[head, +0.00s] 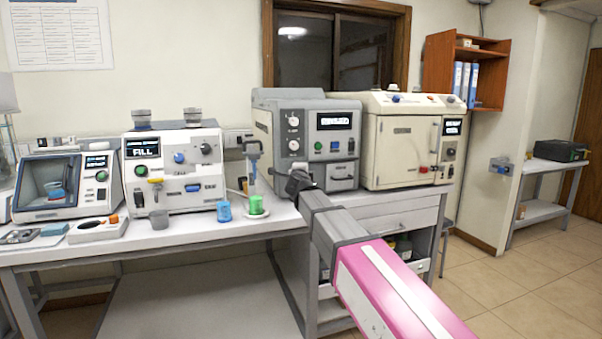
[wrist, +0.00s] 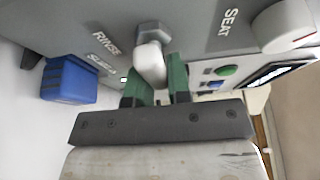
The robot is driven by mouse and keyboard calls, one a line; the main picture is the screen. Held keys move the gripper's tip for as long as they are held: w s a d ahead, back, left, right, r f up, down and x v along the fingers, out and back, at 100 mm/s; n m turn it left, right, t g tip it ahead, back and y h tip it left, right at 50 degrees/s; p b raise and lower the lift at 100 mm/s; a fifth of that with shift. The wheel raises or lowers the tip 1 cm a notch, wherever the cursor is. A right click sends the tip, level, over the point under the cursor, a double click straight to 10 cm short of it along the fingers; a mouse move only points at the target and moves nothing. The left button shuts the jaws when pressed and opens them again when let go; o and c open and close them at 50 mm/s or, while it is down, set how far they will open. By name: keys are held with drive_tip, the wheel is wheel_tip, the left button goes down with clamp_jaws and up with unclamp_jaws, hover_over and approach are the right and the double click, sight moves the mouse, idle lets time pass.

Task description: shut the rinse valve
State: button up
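The rinse valve's pale handle (wrist: 151,58) shows in the wrist view, on a dark stem beside the label RINSE on a grey panel. My gripper (wrist: 155,78) has two green fingers at this handle, with a narrow gap between them. The fingertips are very near or touching the handle; I cannot tell whether they squeeze it. In the head view my gripper (head: 294,181) is at the lower left front of the grey machine (head: 276,101). It hides the valve there.
A white round knob (wrist: 285,27) marked SEAT and a green button (wrist: 224,71) are close by on the panel. A blue block (wrist: 68,80) is at the left. A beige machine (head: 400,150) stands right of the grey one. A green cup (head: 256,205) and blue cup (head: 224,211) stand left.

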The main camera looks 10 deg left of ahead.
drive_tip(key=o, duration=0.3)
drive_tip(key=shift+o, duration=0.2)
drive_tip(key=shift+s, duration=0.1)
drive_tip(key=s+d, duration=0.1)
drive_tip(key=s, duration=0.9)
drive_tip(key=shift+s+d, duration=0.25)
drive_tip(key=shift+d, duration=0.1)
